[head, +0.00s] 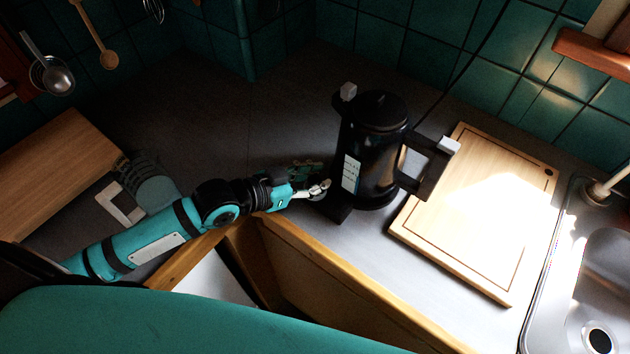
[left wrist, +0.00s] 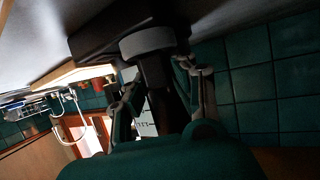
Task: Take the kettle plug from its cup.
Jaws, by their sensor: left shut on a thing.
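The black kettle (head: 372,150) stands upright on the counter, with light blocks on its side arms. A small grey round cup (left wrist: 147,42) sits on a black foot (left wrist: 92,40) beside the kettle. My left gripper (head: 322,188) is low at the kettle's left side, its fingers shut on the dark kettle plug (left wrist: 157,76). In the left wrist view the plug meets the cup's rim; whether its end is inside the cup I cannot tell. In the head view the fingers hide most of the plug. My right gripper is not in view.
A wooden cutting board (head: 470,215) lies right of the kettle, by the sink (head: 603,270). A wooden block (head: 55,165) and a grey-green slotted item (head: 150,182) are at left. A wood edge (head: 350,285) runs along the counter front. The counter behind my gripper is mostly clear.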

